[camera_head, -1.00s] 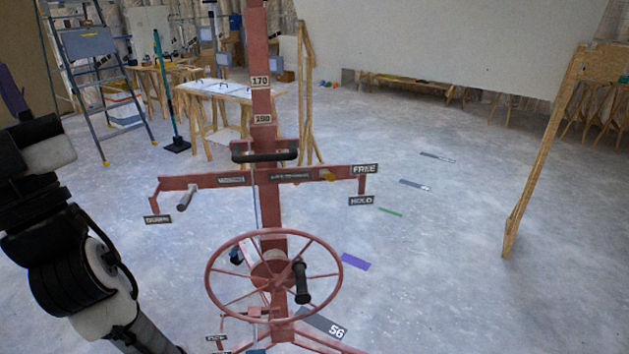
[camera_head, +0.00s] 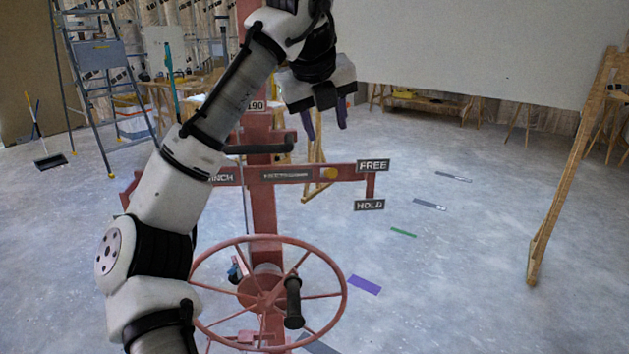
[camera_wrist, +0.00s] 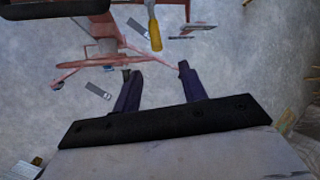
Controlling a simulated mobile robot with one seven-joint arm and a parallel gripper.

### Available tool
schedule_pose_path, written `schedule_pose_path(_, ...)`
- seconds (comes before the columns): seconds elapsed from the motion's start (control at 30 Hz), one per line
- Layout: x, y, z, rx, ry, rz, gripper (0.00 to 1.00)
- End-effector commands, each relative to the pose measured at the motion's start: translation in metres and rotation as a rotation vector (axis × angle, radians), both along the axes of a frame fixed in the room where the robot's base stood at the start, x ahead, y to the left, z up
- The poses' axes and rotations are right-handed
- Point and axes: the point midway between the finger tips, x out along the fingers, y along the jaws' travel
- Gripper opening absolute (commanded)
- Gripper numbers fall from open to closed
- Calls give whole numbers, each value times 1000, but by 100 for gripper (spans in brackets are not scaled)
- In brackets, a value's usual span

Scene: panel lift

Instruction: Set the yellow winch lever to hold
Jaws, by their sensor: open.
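The yellow winch lever (camera_head: 329,173) sits on the right part of the lift's red crossbar, its tip pointing toward the camera in the head view. In the wrist view its yellow handle (camera_wrist: 155,36) hangs beyond the fingers, near the top. The FREE label (camera_head: 373,166) is at the right end of the crossbar, and the HOLD label (camera_head: 369,205) is below it. My gripper (camera_head: 326,118) is above the crossbar and the lever, with fingers pointing down. It is open and empty; in the wrist view its two purple fingers (camera_wrist: 160,88) are apart and clear of the lever.
A red hand wheel (camera_head: 267,302) with a black knob stands low in front of the mast. A black handle (camera_head: 258,149) juts out above the crossbar. A large pale panel (camera_head: 480,45) spans the back. The floor right of the lift is mostly clear.

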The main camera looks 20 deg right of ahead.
Motion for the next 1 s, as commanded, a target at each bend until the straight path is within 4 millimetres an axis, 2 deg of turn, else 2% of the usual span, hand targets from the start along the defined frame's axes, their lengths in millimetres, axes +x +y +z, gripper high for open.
schedule_pose_path(0.23, 3, -3, -20, 43, 17, -23, 42)
schedule_pose_path(0.7, 37, -28, -104, 39, 16, -21, 42)
schedule_pose_path(1.0, 46, -35, -125, 38, 13, -21, 42)
